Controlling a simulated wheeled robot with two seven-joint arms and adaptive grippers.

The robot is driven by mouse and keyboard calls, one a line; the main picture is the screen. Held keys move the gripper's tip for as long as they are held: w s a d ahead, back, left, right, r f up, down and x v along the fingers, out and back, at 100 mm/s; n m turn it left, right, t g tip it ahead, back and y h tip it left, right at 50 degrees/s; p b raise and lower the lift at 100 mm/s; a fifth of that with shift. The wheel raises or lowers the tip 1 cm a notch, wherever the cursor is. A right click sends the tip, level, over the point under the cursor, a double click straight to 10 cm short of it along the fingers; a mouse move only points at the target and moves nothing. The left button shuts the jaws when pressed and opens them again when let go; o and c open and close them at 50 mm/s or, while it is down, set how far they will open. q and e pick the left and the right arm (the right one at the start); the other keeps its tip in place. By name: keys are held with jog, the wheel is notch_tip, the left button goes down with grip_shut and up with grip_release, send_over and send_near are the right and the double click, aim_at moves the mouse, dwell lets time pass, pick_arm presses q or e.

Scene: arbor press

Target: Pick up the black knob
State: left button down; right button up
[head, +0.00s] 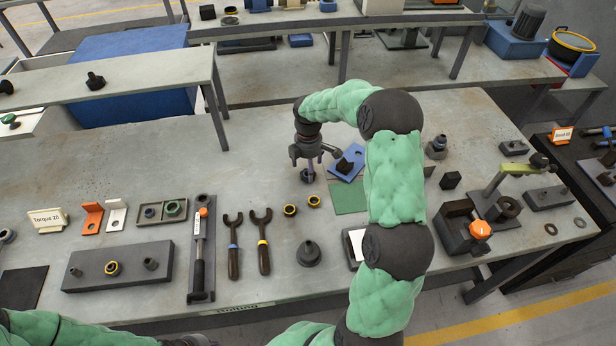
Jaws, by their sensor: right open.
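A small dark round piece, which looks like the black knob (307,176), sits on the grey table near its middle. My right gripper (308,165) points down right over it, fingers open and apart on either side of its top. The fingers partly hide the piece, and I cannot tell whether they touch it. Another black knob-like piece (95,81) stands on the raised bench at the back left. My left arm shows only along the bottom left edge, and its gripper is out of view.
A blue plate with a black block (346,163) lies just right of the gripper, with a green mat (348,198) below it. The arbor press (497,200) stands at the right. The table left of the gripper is clear.

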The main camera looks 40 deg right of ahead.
notch_tip(320, 180, down, 3)
jog(key=shift+f+b, duration=0.2)
jog(key=shift+b, duration=0.15)
jog(key=c, duration=1.3)
